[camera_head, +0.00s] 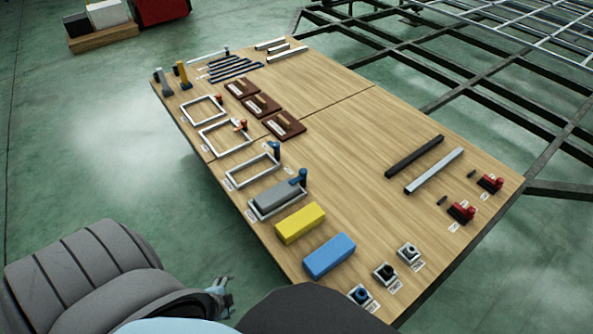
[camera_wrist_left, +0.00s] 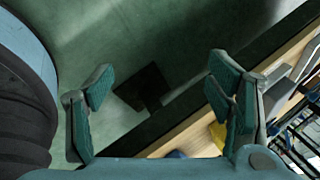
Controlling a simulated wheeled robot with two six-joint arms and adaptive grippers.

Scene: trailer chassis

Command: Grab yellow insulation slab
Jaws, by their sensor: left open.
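The yellow insulation slab (camera_head: 300,223) lies on the wooden table near its left front edge, between a grey slab in a white frame and a blue slab. Its yellow also shows partly in the left wrist view (camera_wrist_left: 217,134), mostly hidden behind a finger. My left gripper (camera_head: 221,290) is beyond the table's left edge, apart from the slab and toward the bottom of the head view. In the left wrist view its fingers (camera_wrist_left: 160,110) are spread wide with nothing between them. My right gripper is not seen.
The blue slab (camera_head: 329,256) sits close to the yellow one. The grey slab (camera_head: 280,194) is on the other side. White frames, brown panels (camera_head: 262,105), metal bars and red clamps (camera_head: 461,211) are on the table (camera_head: 345,150). The table's middle is clear.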

